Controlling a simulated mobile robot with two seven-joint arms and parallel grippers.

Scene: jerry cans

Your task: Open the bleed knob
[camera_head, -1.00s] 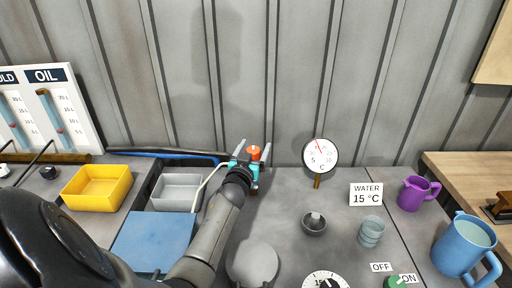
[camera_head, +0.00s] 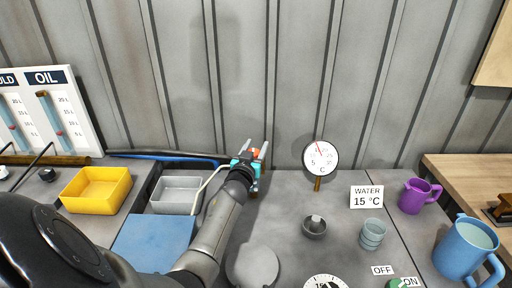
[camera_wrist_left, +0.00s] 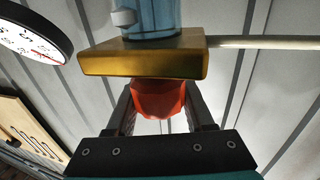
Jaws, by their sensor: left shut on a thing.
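The bleed knob is orange-red and faceted; in the left wrist view the knob (camera_wrist_left: 158,98) sits between my two fingers, against a brass-coloured block (camera_wrist_left: 145,60). In the head view only a small orange part of the knob (camera_head: 254,153) shows between the fingers, near the back wall. My left gripper (camera_head: 256,150) is shut on the knob, and its fingers (camera_wrist_left: 158,112) flank it on both sides in the wrist view. A blue cylinder (camera_wrist_left: 150,18) joins the block on its other side. My right gripper is not in view.
A pale hose (camera_head: 207,183) runs left from the gripper past a grey tray (camera_head: 177,208). A round gauge (camera_head: 320,158) on a post stands to the right.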

